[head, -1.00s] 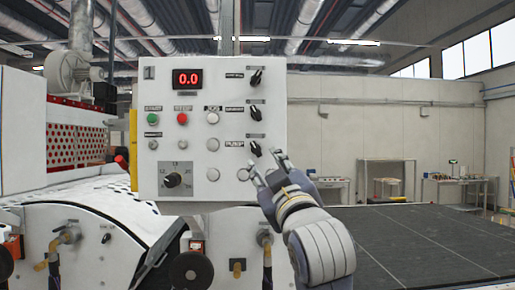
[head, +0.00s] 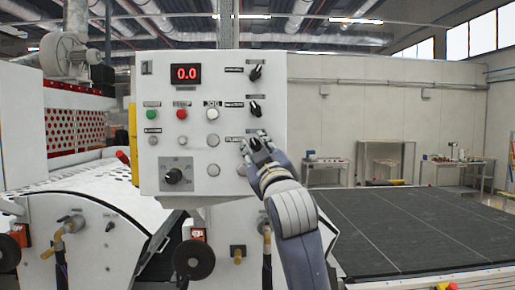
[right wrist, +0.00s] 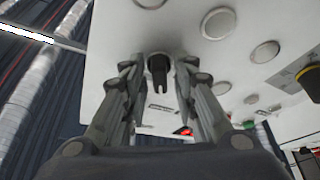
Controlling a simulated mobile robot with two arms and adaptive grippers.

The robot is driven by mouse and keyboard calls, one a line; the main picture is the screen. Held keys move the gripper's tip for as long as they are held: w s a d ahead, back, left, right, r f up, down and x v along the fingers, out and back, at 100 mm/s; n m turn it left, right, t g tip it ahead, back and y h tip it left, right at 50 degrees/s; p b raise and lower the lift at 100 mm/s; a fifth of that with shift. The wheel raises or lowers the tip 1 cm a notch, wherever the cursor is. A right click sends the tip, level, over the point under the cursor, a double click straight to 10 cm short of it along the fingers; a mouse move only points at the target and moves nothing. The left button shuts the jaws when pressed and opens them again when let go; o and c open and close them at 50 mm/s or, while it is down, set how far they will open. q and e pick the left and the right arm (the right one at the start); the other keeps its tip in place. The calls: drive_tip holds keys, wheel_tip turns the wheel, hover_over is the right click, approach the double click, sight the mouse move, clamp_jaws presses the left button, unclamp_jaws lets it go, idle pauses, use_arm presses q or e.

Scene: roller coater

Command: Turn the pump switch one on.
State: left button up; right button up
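The white control panel (head: 222,165) carries a column of three black rotary switches on its right side: a top switch (head: 256,72), a middle switch (head: 256,108) and a lowest one. Their labels are too small to read surely, so I cannot tell which is pump switch one. My right gripper (head: 257,143) is at the lowest switch and largely hides it in the head view. In the right wrist view a black switch knob (right wrist: 158,73) sits between the two spread fingers of this gripper (right wrist: 159,66), with gaps on both sides. My left gripper is out of view.
The panel also has a red display (head: 186,74) reading 0.0, a green button (head: 152,114), a red button (head: 182,113), several pale round buttons and a black knob (head: 173,177). A dark conveyor bed (head: 410,225) extends to the right.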

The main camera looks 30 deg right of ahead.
clamp_jaws()
drive_tip(key=shift+a+f+m+h+b, duration=0.15)
drive_tip(key=shift+m+h+b, duration=1)
drive_tip(key=shift+m, duration=0.85)
drive_tip(key=m+g+h+b, duration=0.1)
drive_tip(key=m+h+b, duration=0.1)
drive_tip(key=m, duration=0.3)
drive_tip(key=shift+w, duration=0.1)
drive_tip(key=m+h, duration=0.1)
drive_tip(key=m, duration=0.1)
drive_tip(key=m+g+b, duration=0.1)
drive_tip(key=m, duration=0.1)
drive_tip(key=shift+a+g+h, duration=0.15)
drive_tip(key=shift+g+h, duration=0.15)
drive_tip(key=shift+h, duration=0.05)
drive_tip(key=shift+r+m+g+h+b, duration=0.2)
drive_tip(key=shift+m+g+h, duration=0.25)
drive_tip(key=shift+m, duration=0.6)
drive_tip(key=shift+r+m+g+h+b, duration=0.15)
drive_tip(key=shift+m+g+h, duration=0.25)
drive_tip(key=shift+m, duration=0.65)
drive_tip(key=shift+m+g, duration=0.25)
drive_tip(key=shift+m, duration=0.05)
